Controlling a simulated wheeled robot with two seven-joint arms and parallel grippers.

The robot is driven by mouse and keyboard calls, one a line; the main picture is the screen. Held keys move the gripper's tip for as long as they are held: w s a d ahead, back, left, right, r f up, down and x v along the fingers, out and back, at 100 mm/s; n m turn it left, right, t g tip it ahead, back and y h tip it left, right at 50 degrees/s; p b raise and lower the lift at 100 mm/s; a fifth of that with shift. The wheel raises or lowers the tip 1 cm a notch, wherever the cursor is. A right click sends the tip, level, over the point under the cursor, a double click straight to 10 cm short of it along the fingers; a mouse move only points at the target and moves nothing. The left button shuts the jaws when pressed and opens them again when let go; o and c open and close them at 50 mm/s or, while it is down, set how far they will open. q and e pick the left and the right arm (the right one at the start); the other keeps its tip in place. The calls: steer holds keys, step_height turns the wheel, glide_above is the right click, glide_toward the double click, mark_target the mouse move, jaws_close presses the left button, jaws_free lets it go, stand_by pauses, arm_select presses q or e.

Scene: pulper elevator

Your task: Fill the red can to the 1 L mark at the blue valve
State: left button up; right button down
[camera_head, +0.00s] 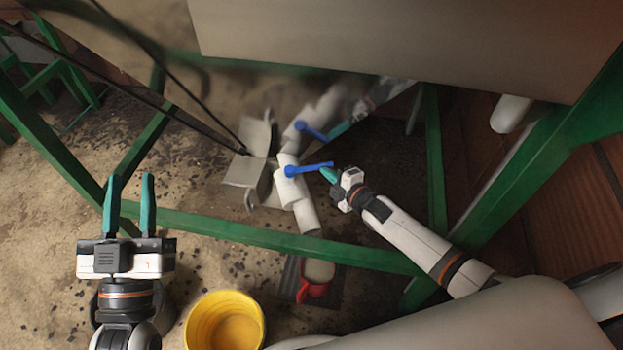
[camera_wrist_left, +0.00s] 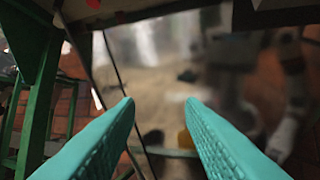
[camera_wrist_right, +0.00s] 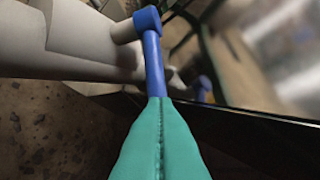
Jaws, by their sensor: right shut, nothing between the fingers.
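The blue valve (camera_head: 308,169) is a lever handle on a pale pipe, and it also shows in the right wrist view (camera_wrist_right: 153,60). My right gripper (camera_head: 328,174) is shut and empty, its fingertips at the lever's free end; I cannot tell whether they touch it. In the right wrist view the shut fingers (camera_wrist_right: 160,105) overlap the lever's end. The red can (camera_head: 317,290) stands on a dark base below the pipe's open end. Its inside looks pale; no mark or level can be read. My left gripper (camera_head: 130,190) is open and empty, far left of the valve.
A yellow bucket (camera_head: 224,322) stands left of the red can. A green frame bar (camera_head: 270,235) crosses between the pipe and the can. A shiny panel behind the pipe mirrors the lever and my arm. Open floor (camera_head: 50,230) lies at the left.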

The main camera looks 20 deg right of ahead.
arm_select(q)
steer(key=shift+w+a+f+g+y, duration=0.15)
steer(key=shift+a+f+g+y, duration=0.15)
steer(key=shift+f, duration=0.15)
